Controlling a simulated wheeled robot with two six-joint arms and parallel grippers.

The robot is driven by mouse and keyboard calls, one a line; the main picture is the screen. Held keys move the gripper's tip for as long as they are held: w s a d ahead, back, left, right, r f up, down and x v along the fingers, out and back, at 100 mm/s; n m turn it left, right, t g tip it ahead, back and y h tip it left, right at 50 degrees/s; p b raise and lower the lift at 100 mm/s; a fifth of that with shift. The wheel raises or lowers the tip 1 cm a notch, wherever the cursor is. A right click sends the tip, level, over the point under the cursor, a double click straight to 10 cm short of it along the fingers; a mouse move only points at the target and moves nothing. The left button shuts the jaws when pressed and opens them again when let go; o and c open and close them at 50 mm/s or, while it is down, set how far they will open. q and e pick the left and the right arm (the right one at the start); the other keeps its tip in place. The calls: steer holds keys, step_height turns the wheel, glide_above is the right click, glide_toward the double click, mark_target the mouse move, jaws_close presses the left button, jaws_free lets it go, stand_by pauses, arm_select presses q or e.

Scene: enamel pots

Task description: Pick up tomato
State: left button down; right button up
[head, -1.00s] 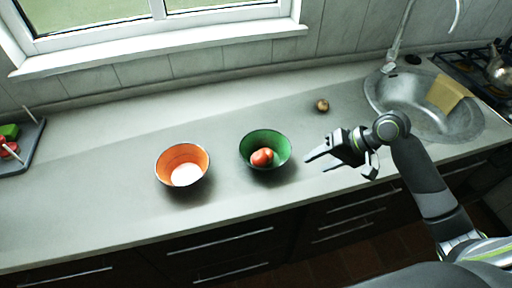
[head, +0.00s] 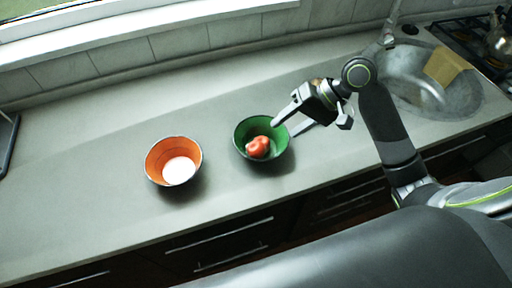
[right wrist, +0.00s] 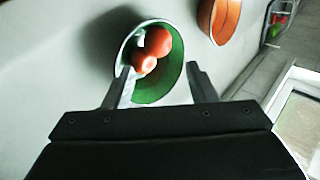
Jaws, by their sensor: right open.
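A red tomato (head: 258,147) lies in the green bowl (head: 243,129) on the counter. In the right wrist view the red shape (right wrist: 155,42) has two rounded lobes; I cannot tell whether it is one tomato or two. The green bowl (right wrist: 150,97) also shows there, between and beyond my fingers. My right gripper (head: 284,127) is open and empty at the bowl's right rim, its fingers pointing toward the bowl. Its fingertips (right wrist: 160,68) show spread apart in the right wrist view. My left gripper is out of view.
An orange bowl (head: 157,151) with a white bottom stands left of the green one. A small brown round item (head: 316,82) is mostly hidden behind my right gripper. The sink (head: 455,98) holds a yellowish cloth or board (head: 451,66). The back-left counter is clear.

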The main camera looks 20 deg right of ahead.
mark_target(262, 146)
steer(key=x, duration=0.3)
steer(key=shift+s+a+f, duration=0.1)
steer(key=shift+a+f, duration=0.1)
steer(key=shift+a, duration=0.05)
steer(key=shift+a+f, duration=0.4)
steer(key=shift+f, duration=0.1)
steer(key=x, duration=0.4)
steer(key=shift+d+f+p, duration=0.1)
steer(key=shift+p, duration=0.3)
steer(key=shift+w+a+f, duration=0.25)
steer(key=shift+a+f, duration=0.15)
steer(key=shift+f, duration=0.15)
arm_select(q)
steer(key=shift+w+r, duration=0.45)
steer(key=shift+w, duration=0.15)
arm_select(e)
steer(key=shift+c, duration=0.3)
steer(key=c, duration=0.8)
steer(key=shift+r, duration=0.15)
steer(key=shift+c, duration=0.2)
